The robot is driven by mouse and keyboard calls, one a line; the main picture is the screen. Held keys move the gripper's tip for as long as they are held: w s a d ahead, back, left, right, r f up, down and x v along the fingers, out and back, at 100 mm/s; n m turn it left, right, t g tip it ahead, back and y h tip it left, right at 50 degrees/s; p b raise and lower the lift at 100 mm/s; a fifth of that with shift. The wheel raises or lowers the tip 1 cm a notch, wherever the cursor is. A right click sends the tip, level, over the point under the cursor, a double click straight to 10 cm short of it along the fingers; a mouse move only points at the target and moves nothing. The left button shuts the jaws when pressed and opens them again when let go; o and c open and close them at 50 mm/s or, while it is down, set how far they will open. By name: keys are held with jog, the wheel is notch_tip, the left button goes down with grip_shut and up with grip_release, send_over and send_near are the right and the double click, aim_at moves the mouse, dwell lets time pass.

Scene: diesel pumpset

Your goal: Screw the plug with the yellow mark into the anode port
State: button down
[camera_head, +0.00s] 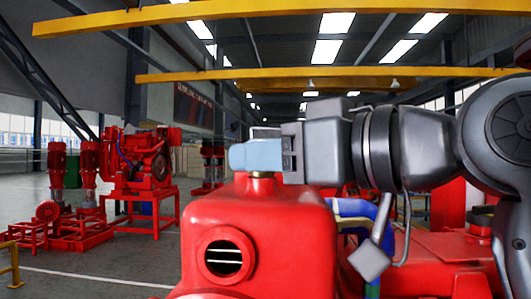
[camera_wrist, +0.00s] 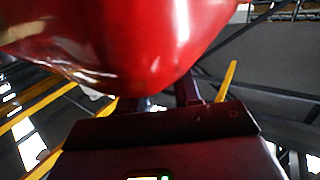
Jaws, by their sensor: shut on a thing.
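My gripper (camera_head: 256,155) is level above the rounded red housing (camera_head: 262,218), with its pale blue finger end over the top. Just below the finger, a small brass-coloured piece (camera_head: 262,176) stands on the housing top. I cannot tell whether it is the plug, the port's collar, or both. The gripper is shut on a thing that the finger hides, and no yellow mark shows. In the wrist view, the two dark fingers run from the gripper body (camera_wrist: 165,140) to the red housing (camera_wrist: 135,45), which hides their tips.
A round opening with bars (camera_head: 224,257) is in the housing's front. Blue and yellow pipes (camera_head: 360,215) run behind it, under my arm. Another red pumpset (camera_head: 140,165) stands on the floor at the left. Yellow beams (camera_head: 300,75) cross overhead. Open floor lies at the left.

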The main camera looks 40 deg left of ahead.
jog(key=shift+a+f, duration=0.1)
jog(key=c, duration=0.9)
grip_release()
jog(key=n+g, duration=0.2)
jog(key=g, duration=0.1)
jog(key=shift+w+g, duration=0.1)
jog(key=shift+g, duration=0.3)
jog(key=n+g+h, duration=0.2)
jog(key=n+g, duration=0.2)
jog(key=g, duration=0.1)
